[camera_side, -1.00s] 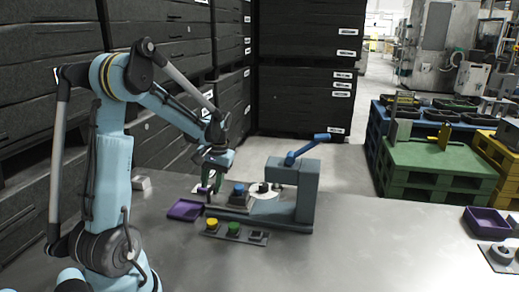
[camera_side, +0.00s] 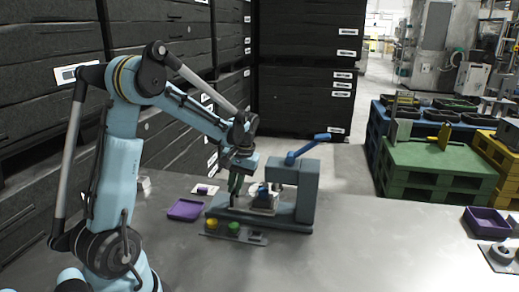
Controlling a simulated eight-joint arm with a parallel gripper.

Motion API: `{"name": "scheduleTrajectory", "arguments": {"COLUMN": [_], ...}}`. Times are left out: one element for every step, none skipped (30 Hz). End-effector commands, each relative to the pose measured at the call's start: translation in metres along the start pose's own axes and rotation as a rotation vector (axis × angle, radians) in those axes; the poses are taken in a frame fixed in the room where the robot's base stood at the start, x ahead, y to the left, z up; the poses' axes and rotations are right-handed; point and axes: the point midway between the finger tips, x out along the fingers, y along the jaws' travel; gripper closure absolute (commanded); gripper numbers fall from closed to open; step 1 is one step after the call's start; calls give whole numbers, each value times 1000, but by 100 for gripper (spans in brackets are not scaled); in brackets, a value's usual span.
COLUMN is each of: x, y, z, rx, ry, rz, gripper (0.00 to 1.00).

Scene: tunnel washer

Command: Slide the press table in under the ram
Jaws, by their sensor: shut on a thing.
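The press (camera_side: 306,195) is a grey-blue C-shaped frame with a blue lever (camera_side: 308,148), standing on a long base at the middle of the bench. The press table (camera_side: 262,209) is a small light block on that base, with a blue piece (camera_side: 263,192) on top. It sits at the press opening, close to the ram, which is hard to make out. My gripper (camera_side: 235,201) is at the left end of the table, low over the base, and shut. Its fingertips and the part they grip, apparently the table's handle, are too small to see clearly.
A purple tray (camera_side: 185,209) and a white plate with a purple piece (camera_side: 205,190) lie left of the press. A panel with yellow and green buttons (camera_side: 233,228) lies in front. Another purple tray (camera_side: 485,221) is at far right.

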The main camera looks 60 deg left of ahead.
Motion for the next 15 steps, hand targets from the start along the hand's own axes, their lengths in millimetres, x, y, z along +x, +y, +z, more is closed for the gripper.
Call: {"name": "scheduleTrajectory", "arguments": {"x": [-1,-1,-2,-2,-2,-2,-2,-2,-2,-2,-2,-1,-1,-1,-1], "y": [4,5,6,6,5,5,5,5,5,5,5,5,5,5,5], "z": [-1,-1,-1,-1,-1,-1,-1,-1,-1,-1,-1,-1,-1,-1,0], "rx": [1,0,-1,-1,-1,-2,-2,-2,-2,-2,-1,-1,-1,-1,-1], "ry": [3,3,3,3,3,3,3,3,3,3,4,3,3,3,3], "rz": [0,0,0,-1,-1,-1,-1,-1,-1,-1,-1,-1,-1,-1,-1], "gripper": [100,100,100,100,100,100,100,100,100,100,85,79,74,69,63]}}
